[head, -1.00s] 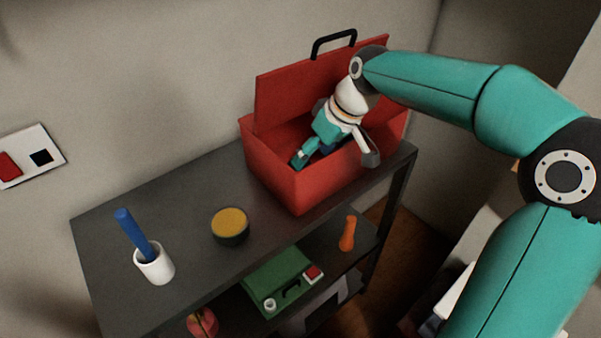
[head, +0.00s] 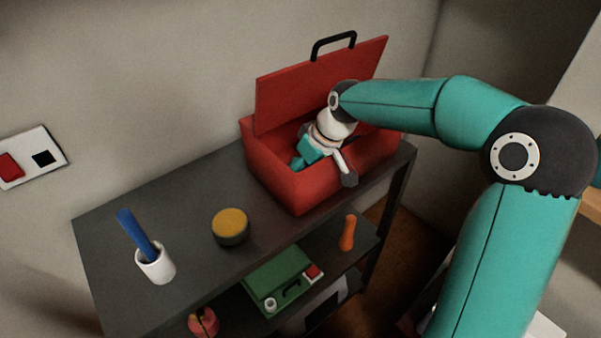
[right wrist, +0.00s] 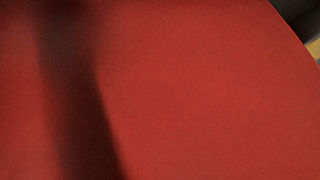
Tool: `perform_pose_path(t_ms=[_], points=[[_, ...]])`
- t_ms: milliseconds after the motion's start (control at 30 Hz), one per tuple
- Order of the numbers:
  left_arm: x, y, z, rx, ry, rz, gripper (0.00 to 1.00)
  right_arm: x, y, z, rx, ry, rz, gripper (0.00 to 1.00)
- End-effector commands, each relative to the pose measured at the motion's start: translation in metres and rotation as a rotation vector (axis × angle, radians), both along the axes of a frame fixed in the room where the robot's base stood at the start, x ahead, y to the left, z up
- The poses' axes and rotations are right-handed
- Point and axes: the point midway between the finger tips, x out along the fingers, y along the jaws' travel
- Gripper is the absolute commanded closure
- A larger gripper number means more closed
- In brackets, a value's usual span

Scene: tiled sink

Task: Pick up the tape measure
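I cannot make out a clear tape measure. A round dark object with a yellow top (head: 231,226) lies on the grey shelf top, but I cannot tell what it is. My right gripper (head: 304,156) points down inside the open red toolbox (head: 303,192), near its left part. The box's front wall and my own wrist hide what lies under it. Whether its fingers are open or shut does not show. In the right wrist view a red surface of the toolbox (right wrist: 200,90) fills nearly everything, with a dark blurred band at left. My left gripper is out of view.
The toolbox's raised lid (head: 310,85) stands behind my right wrist. A white cup (head: 155,265) with a blue stick stands at the shelf's left. Lower down are a green case (head: 277,277) and an orange object (head: 347,233). The shelf top's middle is mostly clear.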

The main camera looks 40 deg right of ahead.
Motion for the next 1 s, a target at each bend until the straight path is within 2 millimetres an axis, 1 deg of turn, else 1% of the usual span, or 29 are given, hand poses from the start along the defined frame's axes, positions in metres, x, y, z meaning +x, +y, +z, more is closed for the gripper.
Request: perform_pose_path(t_ms=[33, 333, 767, 867, 1000], points=[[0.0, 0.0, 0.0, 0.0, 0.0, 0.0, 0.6, 0.0, 0.0, 0.0, 0.0, 0.0, 0.0, 0.5], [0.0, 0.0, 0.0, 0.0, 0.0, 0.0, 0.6, 0.0, 0.0, 0.0, 0.0, 0.0, 0.0, 1.0], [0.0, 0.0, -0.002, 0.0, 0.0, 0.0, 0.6, 0.0, -0.001, 0.004, 0.0, -0.001, 0.0, 1.0], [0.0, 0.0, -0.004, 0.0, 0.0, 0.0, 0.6, 0.001, -0.004, 0.009, 0.0, -0.003, 0.0, 1.0], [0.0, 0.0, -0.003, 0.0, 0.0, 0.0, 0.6, 0.002, -0.003, 0.026, 0.0, -0.004, 0.001, 1.0]])
